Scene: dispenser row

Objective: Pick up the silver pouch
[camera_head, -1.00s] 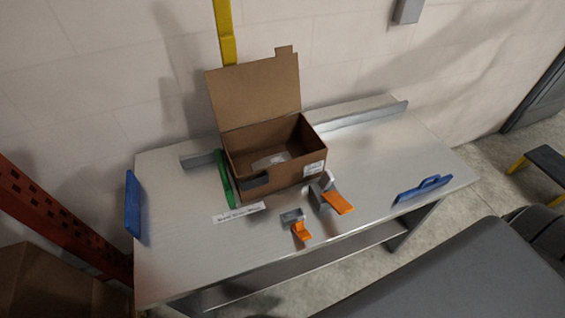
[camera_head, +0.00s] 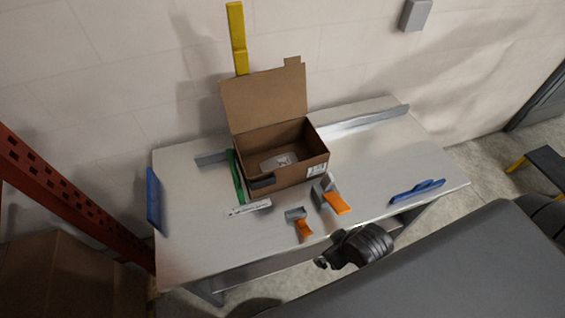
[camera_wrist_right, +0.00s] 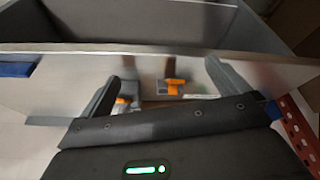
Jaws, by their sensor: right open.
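A pale, silvery flat pouch (camera_head: 279,161) lies on the floor of an open brown cardboard box (camera_head: 305,172) on the table. Its lower edge is partly hidden by the box's front wall. In the head view my right gripper (camera_head: 323,262) is a dark shape at the front of the table, well apart from the box; its fingers are hard to make out there. In the right wrist view my right gripper (camera_wrist_right: 163,72) shows two fingers spread apart with nothing between them. The pouch cannot be made out in that view. My left gripper is not in view.
Two grey-and-orange dispensers (camera_head: 302,226) (camera_head: 335,201) stand in front of the box. A green strip (camera_head: 236,177) and a label strip (camera_head: 248,208) lie beside it. The box lid stands upright at the back. A blue handle piece (camera_head: 417,191) lies at the table's right.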

